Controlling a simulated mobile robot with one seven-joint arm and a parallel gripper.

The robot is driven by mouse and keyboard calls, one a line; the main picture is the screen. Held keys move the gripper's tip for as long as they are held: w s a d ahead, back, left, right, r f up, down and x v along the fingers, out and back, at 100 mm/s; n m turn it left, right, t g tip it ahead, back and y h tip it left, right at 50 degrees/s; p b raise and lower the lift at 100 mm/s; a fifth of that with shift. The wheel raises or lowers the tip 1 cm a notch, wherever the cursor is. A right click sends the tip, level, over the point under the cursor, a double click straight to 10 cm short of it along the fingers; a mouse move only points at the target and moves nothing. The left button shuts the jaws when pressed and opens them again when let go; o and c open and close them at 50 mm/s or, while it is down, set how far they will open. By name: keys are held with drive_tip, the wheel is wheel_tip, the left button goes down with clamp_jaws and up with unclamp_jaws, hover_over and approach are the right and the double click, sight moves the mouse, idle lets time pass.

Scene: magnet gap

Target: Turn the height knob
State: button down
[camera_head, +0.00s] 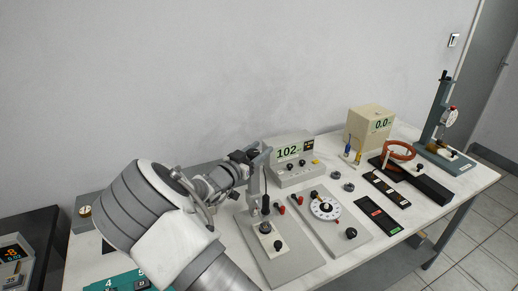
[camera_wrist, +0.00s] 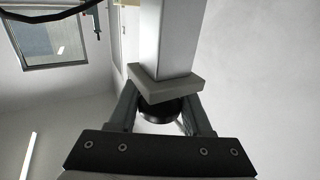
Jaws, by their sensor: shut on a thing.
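A magnet stand with a grey upright post (camera_head: 256,182) rises from a grey base plate (camera_head: 285,264) at the centre of the table. My gripper (camera_head: 245,160) reaches in from the left at the top of the post. In the wrist view, my gripper (camera_wrist: 160,103) has its two fingers closed on either side of a round black knob (camera_wrist: 160,112), which I take as the height knob. The knob sits against a grey block (camera_wrist: 166,82) on the post. The fingers and the block hide part of the knob. In the head view, my gripper mostly hides it.
A meter reading 102 (camera_head: 290,152) stands behind the stand. A plate with a white dial (camera_head: 325,208) lies to its right. The plain wall is behind.

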drive_tip(key=shift+r, duration=0.1)
drive_tip(key=shift+c, duration=1.7)
unclamp_jaws()
drive_tip(key=v, duration=1.7)
drive_tip(key=shift+a, duration=0.2)
